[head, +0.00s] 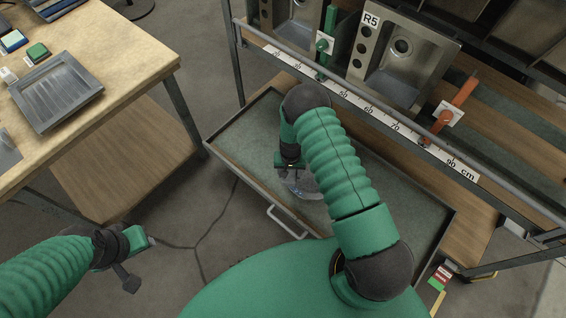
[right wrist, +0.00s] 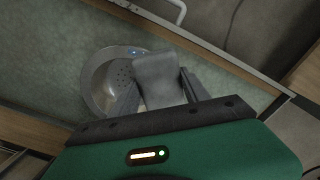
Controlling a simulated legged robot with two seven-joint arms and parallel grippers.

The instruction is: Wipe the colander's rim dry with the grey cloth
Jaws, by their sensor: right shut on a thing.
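The colander (right wrist: 98,88) is a round metal bowl with small holes. It rests in an open drawer with a green-grey liner; in the head view the colander (head: 301,186) is partly hidden by my right arm. My right gripper (right wrist: 160,80) is shut on the grey cloth (right wrist: 158,70), which sticks out past the fingers and covers one side of the colander. I cannot tell whether the cloth touches the rim. My right gripper (head: 289,167) points down over the colander in the head view. My left gripper (head: 132,262) hangs over the floor, its jaw state unclear.
The drawer (head: 238,122) has raised edges and a front handle (head: 287,222). Behind it runs a rail with a centimetre scale (head: 370,108), below metal sinks (head: 402,55). A wooden table (head: 120,75) at left bears a grey tray (head: 57,92). The floor between is clear.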

